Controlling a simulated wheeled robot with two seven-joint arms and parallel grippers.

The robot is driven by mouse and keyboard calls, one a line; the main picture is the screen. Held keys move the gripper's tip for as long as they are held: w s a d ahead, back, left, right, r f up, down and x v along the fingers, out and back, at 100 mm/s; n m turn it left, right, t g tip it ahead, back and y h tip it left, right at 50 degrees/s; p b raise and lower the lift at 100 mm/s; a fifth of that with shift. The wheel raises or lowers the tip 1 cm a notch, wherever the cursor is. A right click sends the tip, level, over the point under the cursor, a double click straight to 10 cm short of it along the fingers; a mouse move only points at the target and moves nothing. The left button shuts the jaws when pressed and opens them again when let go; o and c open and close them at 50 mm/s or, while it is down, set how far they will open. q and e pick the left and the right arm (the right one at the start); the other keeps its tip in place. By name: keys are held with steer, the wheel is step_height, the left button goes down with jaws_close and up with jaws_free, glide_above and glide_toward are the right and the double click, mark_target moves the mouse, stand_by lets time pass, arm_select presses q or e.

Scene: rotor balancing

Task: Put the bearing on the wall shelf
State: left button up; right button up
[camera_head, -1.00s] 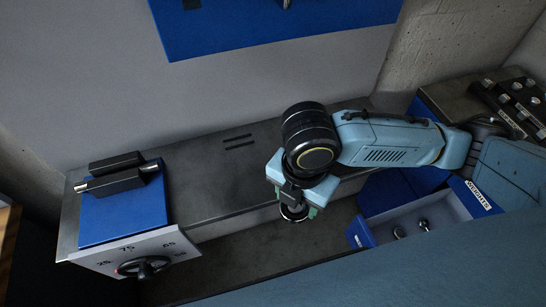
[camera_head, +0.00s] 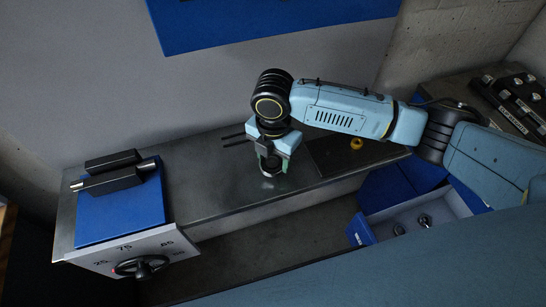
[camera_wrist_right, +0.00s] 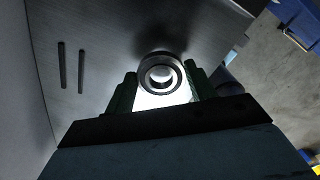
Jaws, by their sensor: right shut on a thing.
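My right gripper (camera_head: 270,166) points down over the grey metal ledge (camera_head: 215,190) along the wall, which I take to be the wall shelf. Its green fingers are shut on the bearing (camera_wrist_right: 160,58), a dark steel ring. In the wrist view the ring sits between the fingertips (camera_wrist_right: 162,85), with a bright patch behind its hole. In the head view the bearing (camera_head: 270,171) is small and partly hidden by the fingers; whether it touches the ledge I cannot tell. My left gripper is not in view.
Two thin dark bars (camera_head: 233,140) lie left of the gripper. A blue block with a metal shaft (camera_head: 115,215) stands at left, above a dial panel (camera_head: 130,250). An open blue bin (camera_head: 440,215) holds small metal parts.

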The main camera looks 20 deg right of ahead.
steer(key=shift+w+f, duration=0.2)
steer(key=shift+f, duration=0.4)
steer(key=o, duration=1.1)
steer(key=shift+f, duration=0.15)
step_height(320, 180, up, 8)
steer(key=shift+p, duration=0.4)
steer(key=shift+f, duration=0.1)
